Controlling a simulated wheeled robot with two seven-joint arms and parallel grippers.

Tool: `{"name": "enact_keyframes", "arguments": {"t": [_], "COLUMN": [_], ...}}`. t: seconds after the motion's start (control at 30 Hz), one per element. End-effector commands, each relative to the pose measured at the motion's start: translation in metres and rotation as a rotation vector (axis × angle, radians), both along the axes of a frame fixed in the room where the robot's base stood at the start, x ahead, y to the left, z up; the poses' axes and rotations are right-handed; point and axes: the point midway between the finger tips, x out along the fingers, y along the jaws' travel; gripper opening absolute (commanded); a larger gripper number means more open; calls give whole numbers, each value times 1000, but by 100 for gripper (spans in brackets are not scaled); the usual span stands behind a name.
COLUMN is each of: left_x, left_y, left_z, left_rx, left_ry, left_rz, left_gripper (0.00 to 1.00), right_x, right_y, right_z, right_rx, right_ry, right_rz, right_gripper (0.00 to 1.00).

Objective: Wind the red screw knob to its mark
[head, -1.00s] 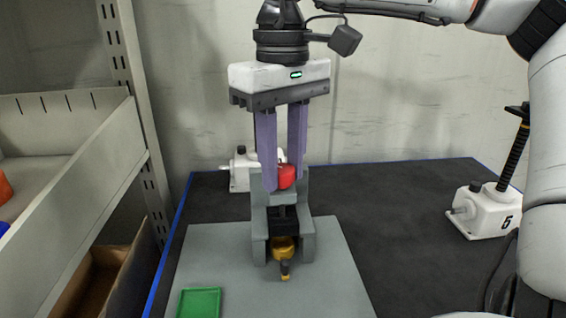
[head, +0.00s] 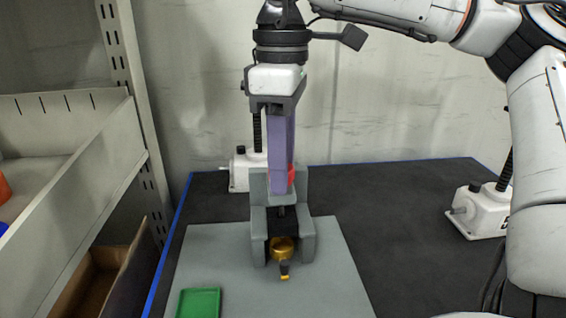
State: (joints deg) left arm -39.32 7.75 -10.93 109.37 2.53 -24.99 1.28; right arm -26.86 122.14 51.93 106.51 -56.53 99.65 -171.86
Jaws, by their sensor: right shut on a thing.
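The red screw knob (head: 292,175) is at the top of a grey stand (head: 305,222) and is mostly hidden behind the purple fingers. My right gripper (head: 281,182) points straight down and is shut on the knob, seen nearly edge-on so that one finger covers the other. A brass-coloured part with a dark and yellow tip (head: 283,252) sits low at the front of the stand. I cannot make out the mark. My left gripper is not in view.
The stand is on a light grey plate (head: 220,260) with a green tray (head: 199,303). White screw jacks stand behind (head: 239,173) and at right (head: 480,212) on the dark table. A metal shelf (head: 90,170) and a cardboard box (head: 100,280) are at left.

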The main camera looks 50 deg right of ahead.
Motion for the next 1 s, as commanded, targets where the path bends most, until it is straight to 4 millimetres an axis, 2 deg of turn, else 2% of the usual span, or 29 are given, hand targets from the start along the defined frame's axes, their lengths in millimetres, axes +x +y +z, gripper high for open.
{"name": "enact_keyframes", "arguments": {"t": [0.03, 0.47, 0.5, 0.6, 0.9, 1.0], "left_x": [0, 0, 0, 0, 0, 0], "left_y": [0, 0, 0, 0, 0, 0], "left_z": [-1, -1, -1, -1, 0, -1], "left_rx": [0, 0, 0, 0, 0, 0], "left_ry": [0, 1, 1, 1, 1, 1], "left_rz": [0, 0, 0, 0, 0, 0], "left_gripper": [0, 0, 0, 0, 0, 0], "right_x": [-2, -2, -2, -1, 0, 0], "right_y": [1, 1, 1, 1, 1, 1], "right_z": [-5, -5, -5, -4, -1, 7], "right_rx": [3, 4, 4, 2, 1, 1], "right_ry": [12, 13, 13, 11, 3, 2], "right_rz": [9, 18, 18, 18, 15, 15], "right_gripper": [6, 6, 30, 47, 48, 48]}}
